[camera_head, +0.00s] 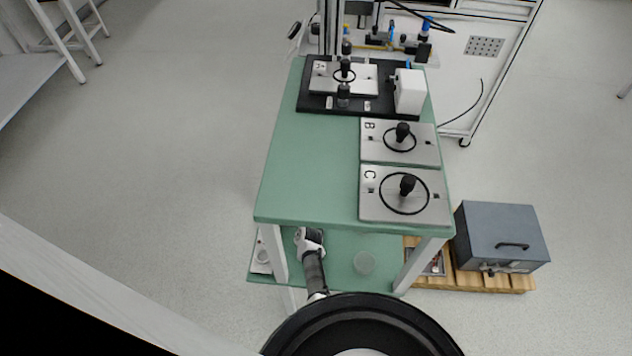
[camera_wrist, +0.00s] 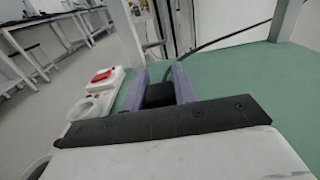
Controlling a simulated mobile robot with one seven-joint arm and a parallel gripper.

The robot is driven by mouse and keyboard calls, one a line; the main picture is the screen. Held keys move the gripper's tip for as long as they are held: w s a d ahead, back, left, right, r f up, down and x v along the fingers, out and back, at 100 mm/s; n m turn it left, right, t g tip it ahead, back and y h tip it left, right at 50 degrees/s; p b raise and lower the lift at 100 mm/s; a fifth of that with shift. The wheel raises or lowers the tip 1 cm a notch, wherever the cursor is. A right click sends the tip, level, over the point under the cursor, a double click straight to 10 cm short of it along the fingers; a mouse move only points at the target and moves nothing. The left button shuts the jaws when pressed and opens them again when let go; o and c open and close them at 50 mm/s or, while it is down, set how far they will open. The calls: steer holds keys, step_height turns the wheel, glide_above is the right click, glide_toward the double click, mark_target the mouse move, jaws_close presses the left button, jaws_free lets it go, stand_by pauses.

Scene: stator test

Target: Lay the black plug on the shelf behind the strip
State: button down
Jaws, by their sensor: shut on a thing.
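The black plug (camera_wrist: 159,95) sits between the two purple fingers of my gripper (camera_wrist: 161,80) in the wrist view. The gripper is shut on it, low over the green lower shelf (camera_wrist: 226,86); I cannot tell whether the plug touches the shelf. The white strip (camera_wrist: 94,103), with a red switch and a round socket, lies to the left of the fingers, apart from them. In the head view my gripper (camera_head: 309,239) is under the tabletop's front edge, right of the strip (camera_head: 261,256). The plug is not discernible there.
The green tabletop (camera_head: 318,165) lies above the shelf, with table legs (camera_head: 420,262) at its sides. A dark cable (camera_wrist: 235,35) runs behind the fingers. A grey metal box (camera_head: 500,235) stands outside at right.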

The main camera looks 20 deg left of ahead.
steer(key=shift+f, duration=0.15)
steer(key=c, duration=1.1)
jaws_free()
steer(key=shift+c, duration=0.2)
